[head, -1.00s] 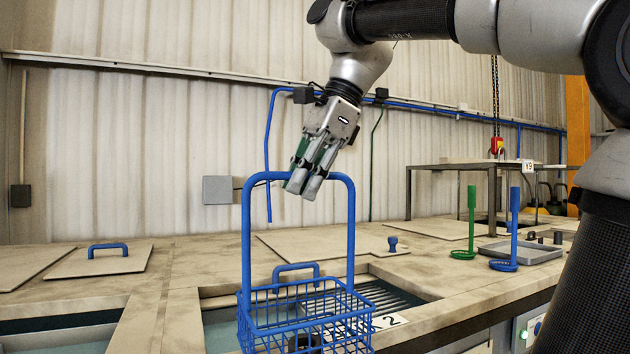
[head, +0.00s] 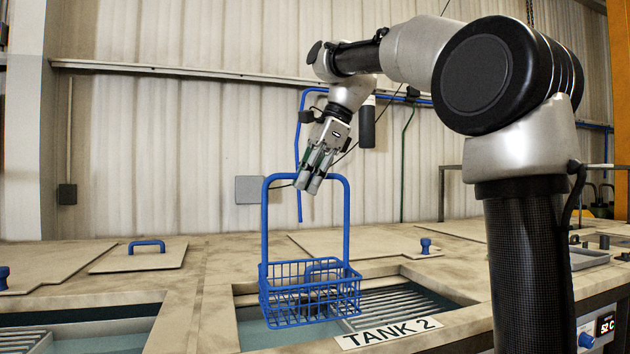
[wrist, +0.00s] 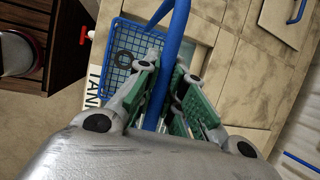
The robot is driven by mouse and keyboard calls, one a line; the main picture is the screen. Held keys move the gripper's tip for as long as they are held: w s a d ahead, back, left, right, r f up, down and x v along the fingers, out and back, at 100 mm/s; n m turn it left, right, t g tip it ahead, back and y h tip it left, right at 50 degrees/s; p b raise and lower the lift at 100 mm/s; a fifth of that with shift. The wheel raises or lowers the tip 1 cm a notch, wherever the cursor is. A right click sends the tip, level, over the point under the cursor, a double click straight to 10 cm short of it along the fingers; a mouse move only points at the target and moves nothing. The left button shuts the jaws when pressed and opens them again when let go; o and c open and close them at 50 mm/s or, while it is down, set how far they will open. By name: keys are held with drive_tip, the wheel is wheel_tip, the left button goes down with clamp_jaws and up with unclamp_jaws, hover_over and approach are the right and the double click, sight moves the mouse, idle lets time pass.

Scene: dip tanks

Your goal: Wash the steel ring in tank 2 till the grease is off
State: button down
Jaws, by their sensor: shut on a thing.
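My gripper (head: 316,182) is shut on the top bar of the blue wire basket's tall handle (head: 348,220). The basket (head: 290,310) hangs upright over the open tank 2 (head: 255,336), marked by a white label (head: 388,333). I cannot tell whether its bottom touches the liquid. In the wrist view the handle runs between my green-padded fingers (wrist: 170,105). A dark ring (wrist: 124,58) lies inside the basket there. In the head view the basket wires mostly hide it, and grease cannot be made out.
A second open tank (head: 85,338) lies at the left. A lid with a blue handle (head: 147,246) lies behind it. A slatted rack (head: 400,304) is in tank 2, right of the basket. A display (head: 605,324) on the bench front reads 52 C. A blue knob (head: 426,245) stands behind right.

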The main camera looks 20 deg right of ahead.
sight(303, 281)
drive_tip(key=shift+w, duration=2.3)
wheel_tip(303, 281, down, 24)
drive_tip(key=shift+r, duration=0.1)
drive_tip(key=shift+d, duration=1.25)
drive_tip(key=shift+s+a, duration=0.1)
drive_tip(key=shift+a, duration=2.25)
drive_tip(key=shift+d, duration=1.15)
